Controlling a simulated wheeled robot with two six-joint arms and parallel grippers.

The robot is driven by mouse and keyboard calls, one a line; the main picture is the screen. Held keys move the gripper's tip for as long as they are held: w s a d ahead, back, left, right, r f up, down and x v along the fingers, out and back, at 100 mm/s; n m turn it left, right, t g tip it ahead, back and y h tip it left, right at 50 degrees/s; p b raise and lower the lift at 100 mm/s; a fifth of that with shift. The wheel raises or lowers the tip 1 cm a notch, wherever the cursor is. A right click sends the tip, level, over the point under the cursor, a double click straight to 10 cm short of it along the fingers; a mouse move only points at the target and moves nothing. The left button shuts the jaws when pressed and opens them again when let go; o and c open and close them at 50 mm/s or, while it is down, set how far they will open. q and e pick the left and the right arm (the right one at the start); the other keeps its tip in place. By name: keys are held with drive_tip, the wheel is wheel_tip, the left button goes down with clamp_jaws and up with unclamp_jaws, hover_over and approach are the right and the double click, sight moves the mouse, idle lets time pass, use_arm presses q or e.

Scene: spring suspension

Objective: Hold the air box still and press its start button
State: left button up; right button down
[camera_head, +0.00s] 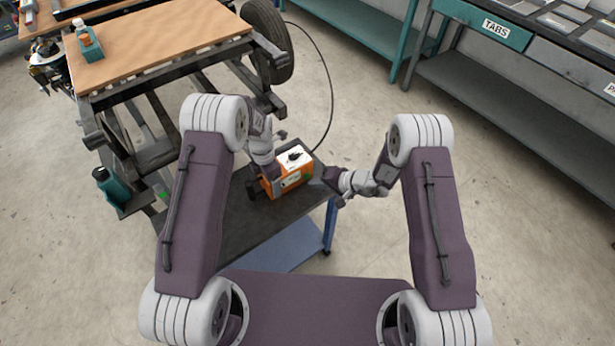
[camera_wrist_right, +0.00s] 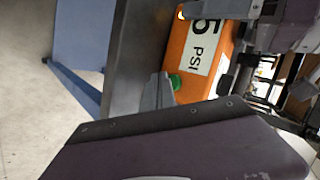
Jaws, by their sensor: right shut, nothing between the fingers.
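The orange air box (camera_head: 293,183) with a white top and a black knob sits on a dark shelf. In the right wrist view its orange face (camera_wrist_right: 173,50) carries a white "5 PSI" label and a green button (camera_wrist_right: 175,83). My right gripper (camera_head: 318,177) is shut and empty at the box's right side. Its grey fingertips (camera_wrist_right: 158,88) appear right beside the green button; I cannot tell whether they touch it. My left gripper (camera_head: 272,178) is at the box's left side, its fingers mostly hidden, so its opening and grip cannot be told.
The dark shelf (camera_head: 235,222) belongs to a blue-legged cart. A wooden-topped bench (camera_head: 150,45) and a tire (camera_head: 268,40) stand behind. A black hose (camera_head: 328,75) runs behind the box. A green bottle (camera_head: 112,187) stands at left. The "TABS" rack (camera_head: 490,30) is at right, with clear floor before it.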

drive_tip(key=shift+s+d, duration=0.8)
drive_tip(key=shift+s, duration=0.2)
drive_tip(key=shift+s+d, duration=0.8)
drive_tip(key=shift+s, duration=0.2)
use_arm(q)
drive_tip(key=o, duration=1.7)
